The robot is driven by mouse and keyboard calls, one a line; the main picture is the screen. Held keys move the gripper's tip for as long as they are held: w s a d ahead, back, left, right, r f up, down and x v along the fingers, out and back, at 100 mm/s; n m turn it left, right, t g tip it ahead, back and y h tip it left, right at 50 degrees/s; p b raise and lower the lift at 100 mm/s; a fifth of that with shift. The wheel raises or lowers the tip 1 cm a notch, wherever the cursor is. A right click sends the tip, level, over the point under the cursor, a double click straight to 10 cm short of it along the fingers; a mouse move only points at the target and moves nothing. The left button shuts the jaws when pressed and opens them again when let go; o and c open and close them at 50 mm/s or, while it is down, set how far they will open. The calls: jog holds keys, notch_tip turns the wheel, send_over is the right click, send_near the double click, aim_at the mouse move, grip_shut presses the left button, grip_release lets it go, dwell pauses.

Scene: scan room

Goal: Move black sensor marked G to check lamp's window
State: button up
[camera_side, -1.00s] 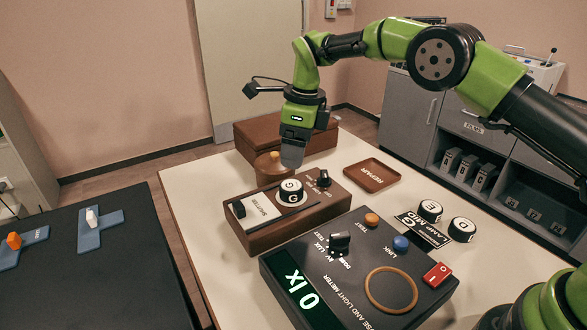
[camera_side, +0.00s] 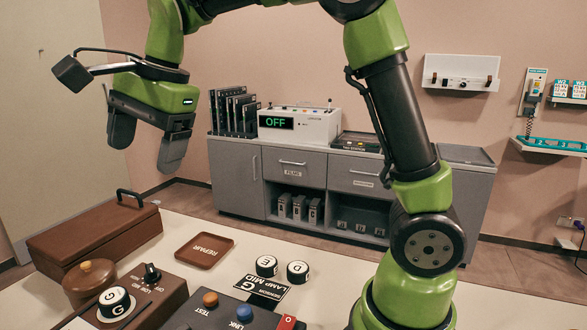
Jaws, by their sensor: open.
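The black sensor marked G (camera_side: 114,301) sits upright on top of the brown check lamp box (camera_side: 172,301), at the lower left. The sensor covers the spot under it, so the window itself is hidden. The box has a black knob (camera_side: 151,272) behind the sensor. A thin dark rod lies beside the sensor. My gripper (camera_side: 145,158) is open and empty, its two fingers well apart, high above the table and clear of the sensor.
Sensors E (camera_side: 266,266) and D (camera_side: 298,272) stand by the lamp-mid label (camera_side: 262,287). A REPAIR tray (camera_side: 204,251), a lidded round pot (camera_side: 90,283) and a brown chest (camera_side: 95,238) stand nearby. The meter (camera_side: 224,315) is cut off below.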

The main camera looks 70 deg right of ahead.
jog(key=s+d+f+n+t, duration=0.1)
jog(key=s+d+n+t, duration=0.1)
jog(key=s+n, duration=1)
jog(key=s+t, duration=0.1)
jog(key=s, duration=0.7)
jog(key=shift+s+d+f+n+t, duration=0.2)
jog(key=shift+n+t, duration=0.1)
jog(key=shift+n, duration=0.1)
